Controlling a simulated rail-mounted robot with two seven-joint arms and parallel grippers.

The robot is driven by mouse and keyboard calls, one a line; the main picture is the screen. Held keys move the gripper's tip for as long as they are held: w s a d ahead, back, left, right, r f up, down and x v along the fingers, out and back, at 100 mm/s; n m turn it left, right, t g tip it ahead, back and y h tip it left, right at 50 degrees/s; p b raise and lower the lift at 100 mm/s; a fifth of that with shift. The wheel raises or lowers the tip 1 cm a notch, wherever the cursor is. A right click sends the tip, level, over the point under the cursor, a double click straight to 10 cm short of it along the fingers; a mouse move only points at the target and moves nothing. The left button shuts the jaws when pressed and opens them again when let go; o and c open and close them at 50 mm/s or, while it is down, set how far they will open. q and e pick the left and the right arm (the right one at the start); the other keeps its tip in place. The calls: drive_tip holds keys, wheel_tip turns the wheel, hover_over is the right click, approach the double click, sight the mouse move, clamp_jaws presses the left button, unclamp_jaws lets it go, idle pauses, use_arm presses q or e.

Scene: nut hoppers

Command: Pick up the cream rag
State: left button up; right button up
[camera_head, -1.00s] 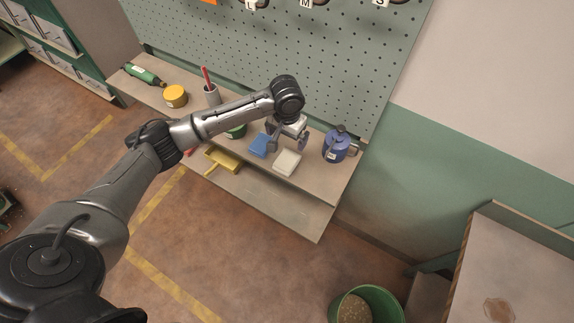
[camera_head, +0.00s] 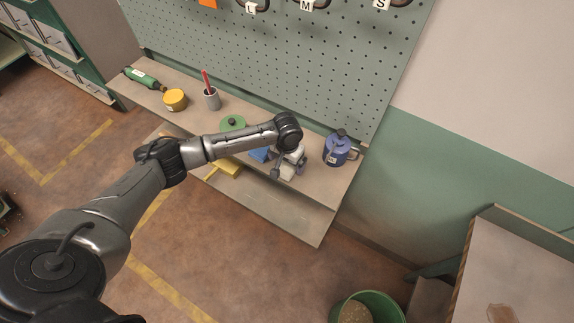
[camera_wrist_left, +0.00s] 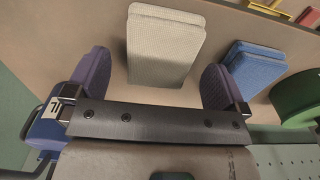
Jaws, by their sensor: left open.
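The cream rag (camera_head: 287,174) lies folded flat on the shelf, partly hidden by my left gripper in the head view. In the left wrist view the cream rag (camera_wrist_left: 163,47) is a thick pale rectangle, showing between the two fingers. My left gripper (camera_head: 288,170) is over it in the head view. In the left wrist view my left gripper (camera_wrist_left: 155,68) is open, one purple-padded finger on each side of the rag, with gaps to both. Nothing is held. My right gripper is out of view.
A blue rag (camera_wrist_left: 255,65) lies close beside the cream one. A blue can (camera_head: 337,149) stands on its right; a green round container (camera_head: 232,123) is further left. A pegboard (camera_head: 280,70) rises behind the shelf. A yellow object (camera_head: 226,167) sits lower, on the left.

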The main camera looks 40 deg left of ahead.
sight(287, 164)
use_arm(q)
drive_tip(key=shift+f, duration=1.1)
drive_tip(key=c, duration=1)
drive_tip(key=shift+o, duration=0.2)
wheel_tip(287, 164, up, 10)
drive_tip(key=shift+r, duration=0.1)
